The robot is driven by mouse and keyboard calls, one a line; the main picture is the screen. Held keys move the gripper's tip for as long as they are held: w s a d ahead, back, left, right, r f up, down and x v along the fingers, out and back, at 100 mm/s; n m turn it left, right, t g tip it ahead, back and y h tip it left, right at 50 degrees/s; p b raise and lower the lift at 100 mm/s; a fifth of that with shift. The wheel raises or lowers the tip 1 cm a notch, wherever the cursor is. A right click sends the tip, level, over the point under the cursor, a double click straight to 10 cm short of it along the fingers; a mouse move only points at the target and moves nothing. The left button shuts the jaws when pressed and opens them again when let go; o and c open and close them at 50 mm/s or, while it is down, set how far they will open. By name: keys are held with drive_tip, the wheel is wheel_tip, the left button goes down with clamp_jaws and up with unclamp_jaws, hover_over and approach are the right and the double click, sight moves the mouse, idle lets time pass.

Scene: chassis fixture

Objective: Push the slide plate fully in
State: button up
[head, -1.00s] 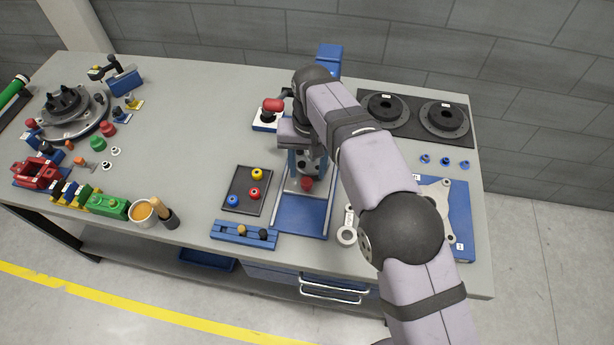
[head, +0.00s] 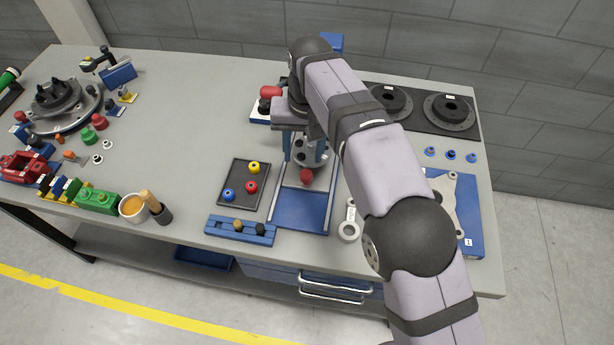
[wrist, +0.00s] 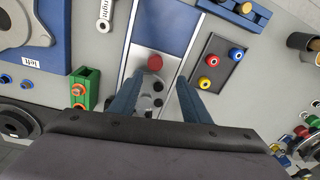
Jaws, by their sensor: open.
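The slide plate (wrist: 148,78) is a grey metal plate with dark round holes and a red knob (wrist: 155,62). It sits between two rails on a blue base (head: 302,212). In the head view its red knob (head: 306,176) shows in front of my gripper, and bare blue base lies on the near side. My gripper (head: 305,158) is open above the plate. In the wrist view its blue fingers (wrist: 159,80) stand apart on either side of the plate's holed part, with nothing between the tips that I can see gripped. The plate's far part is hidden by my gripper.
Left of the base is a dark tray (head: 236,206) with coloured rings, and a blue block (head: 240,230) with pegs. Right are a grey link (head: 349,222) and a blue board (head: 478,240). A green block (wrist: 86,88) stands beside the rail in the wrist view.

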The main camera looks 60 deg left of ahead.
wheel_tip(320, 180, up, 2)
drive_tip(key=s+y+b, duration=0.2)
drive_tip(key=b, duration=0.6)
drive_tip(key=n+t+b, duration=0.1)
drive_tip(key=b, duration=0.3)
approach(307, 174)
drive_tip(key=s+d+r, duration=0.1)
drive_tip(key=s+d, duration=0.1)
drive_tip(key=shift+w+a+f+n+t+y+p, duration=0.2)
drive_tip(key=shift+w+a+f+n, duration=0.35)
drive_tip(key=shift+f, duration=1)
drive_tip(key=shift+w+a+f+n+t+y+p, duration=0.2)
drive_tip(key=shift+a+f, duration=0.55)
drive_tip(key=shift+f, duration=0.85)
drive_tip(key=shift+w+a+f+n+y+p, duration=0.15)
drive_tip(key=shift+w+a+f+n, duration=0.45)
drive_tip(key=shift+f, duration=0.95)
drive_tip(key=shift+s, duration=0.1)
drive_tip(key=shift+c, duration=0.6)
drive_tip(key=shift+a, duration=0.1)
clamp_jaws()
